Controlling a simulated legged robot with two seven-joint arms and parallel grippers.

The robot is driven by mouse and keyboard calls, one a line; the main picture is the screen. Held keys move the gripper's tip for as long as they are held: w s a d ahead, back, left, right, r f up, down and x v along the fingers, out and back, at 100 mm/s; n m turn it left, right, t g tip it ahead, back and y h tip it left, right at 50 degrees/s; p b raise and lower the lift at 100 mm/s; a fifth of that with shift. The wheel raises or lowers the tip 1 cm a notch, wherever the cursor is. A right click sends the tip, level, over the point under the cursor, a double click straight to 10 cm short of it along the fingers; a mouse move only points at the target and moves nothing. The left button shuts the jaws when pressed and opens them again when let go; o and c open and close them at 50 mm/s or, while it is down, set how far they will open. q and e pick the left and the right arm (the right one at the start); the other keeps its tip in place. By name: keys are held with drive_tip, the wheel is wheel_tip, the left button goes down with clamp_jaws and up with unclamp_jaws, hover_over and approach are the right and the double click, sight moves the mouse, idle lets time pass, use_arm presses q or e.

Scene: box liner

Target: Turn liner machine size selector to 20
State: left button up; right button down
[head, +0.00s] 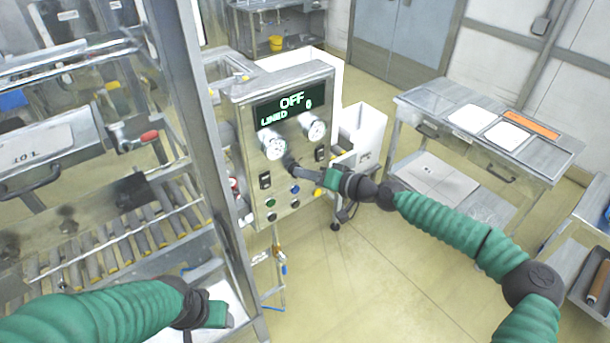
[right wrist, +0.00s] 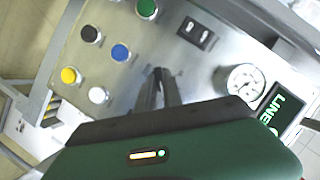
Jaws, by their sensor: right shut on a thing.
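The liner machine's control panel (head: 285,140) is a metal box with a display (head: 291,105) reading OFF and, below, LINED and a small digit that looks like 0. The size selector is a small dark knob (head: 289,161) below the two gauges, mostly hidden by my gripper; its setting cannot be read. My right gripper (head: 296,168) reaches the panel from the right and is shut on the selector. In the right wrist view its fingers (right wrist: 162,88) are close together at the panel face. My left gripper (head: 217,313) is low at the left, away from the panel; its fingers are unclear.
Two round gauges (head: 274,145) sit above the selector. Coloured buttons, including a blue button (right wrist: 121,53) and a yellow button (right wrist: 71,75), lie close to my right fingers. A metal post (head: 190,110) and roller conveyor (head: 110,245) stand left. A steel table (head: 415,100) stands right, with open floor between.

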drive_tip(key=shift+w+d+r, duration=0.15)
drive_tip(key=shift+w+r, duration=0.1)
drive_tip(key=shift+r, duration=0.05)
drive_tip(key=c, duration=1.6)
unclamp_jaws()
drive_tip(key=shift+o, duration=0.6)
drive_tip(key=shift+w+f, duration=0.1)
drive_tip(key=shift+f, duration=0.2)
drive_tip(key=shift+s, duration=0.25)
drive_tip(key=b+v, duration=0.5)
drive_tip(key=v, duration=1.1)
drive_tip(key=shift+d, duration=0.3)
